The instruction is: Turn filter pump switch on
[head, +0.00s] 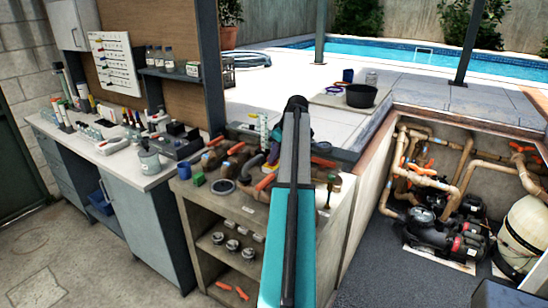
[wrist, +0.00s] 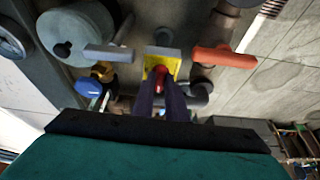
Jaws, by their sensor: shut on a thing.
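In the wrist view a red switch handle (wrist: 159,71) stands in front of a yellow plate (wrist: 175,63), with a grey piece (wrist: 161,50) just above it. The dark fingers of my gripper (wrist: 160,82) reach up to the red handle and are shut on it. The fingers hide the lower part of the handle and plate, so I cannot tell the switch's position. In the head view my arm covers the switch, and the gripper itself cannot be made out.
An orange valve handle (wrist: 224,57) is close on the right of the gripper, and a grey round part (wrist: 75,36) and blue cap (wrist: 88,86) are on the left. In the head view, a pump (head: 432,232) and pipes fill the pit at right.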

